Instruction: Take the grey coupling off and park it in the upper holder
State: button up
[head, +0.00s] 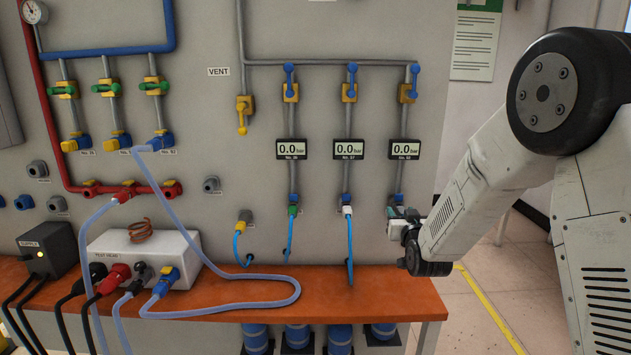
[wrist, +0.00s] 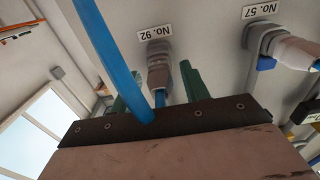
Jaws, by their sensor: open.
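The grey coupling (wrist: 158,76) sits on the outlet marked No. 92, with a blue hose (wrist: 112,60) crossing close in front. My gripper is open, with one green finger on either side of the coupling (wrist: 157,92); I cannot tell whether they touch it. In the head view my gripper (head: 397,213) is at the right outlet under the right gauge, and my wrist hides the coupling there. A grey wall holder (head: 212,185) left of the gauges looks empty. Another grey holder (head: 38,169) is at far left. I cannot tell which is called upper.
A green coupling (head: 292,211) and a white coupling (head: 347,211) with blue hoses hang left of my gripper. A blue hose also hangs from a lower wall fitting (head: 245,216). The wooden bench (head: 380,292) runs below, carrying a white box (head: 150,250) and a looped clear hose.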

grip_shut()
jog(key=shift+s, duration=3)
